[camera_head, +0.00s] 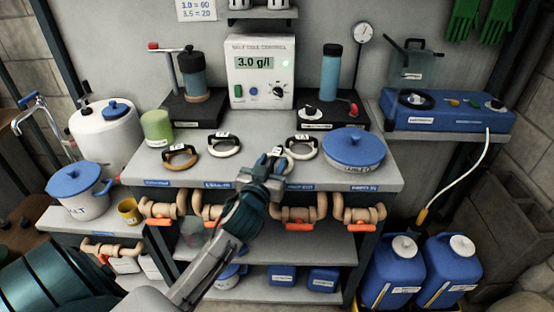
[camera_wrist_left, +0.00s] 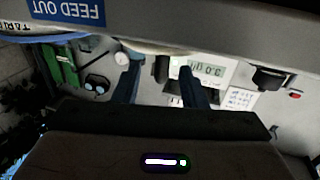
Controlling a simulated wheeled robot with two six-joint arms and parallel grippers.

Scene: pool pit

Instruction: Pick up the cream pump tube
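Several ring-shaped tubes with small white tags lie on the bench top. One cream tube (camera_head: 224,153) lies left of my left gripper, and another cream tube (camera_head: 302,156) lies just right of it. A tan-brown tube (camera_head: 180,164) lies further left. I cannot tell which cream one is the pump tube. My left gripper (camera_head: 271,164) is at the bench's front edge, its fingers apart. The left wrist view shows the open fingers (camera_wrist_left: 163,85) with nothing clearly between them; a pale curved edge (camera_wrist_left: 160,47) shows at the top. My right gripper is out of view.
A controller (camera_head: 260,68) reading 3.0 g/l stands behind the tubes. A blue-lidded tub (camera_head: 354,150) stands right, a green cup (camera_head: 157,128) left. Pipes with orange-handled valves (camera_head: 298,222) hang below the bench's front edge. Blue jugs (camera_head: 452,268) stand lower right.

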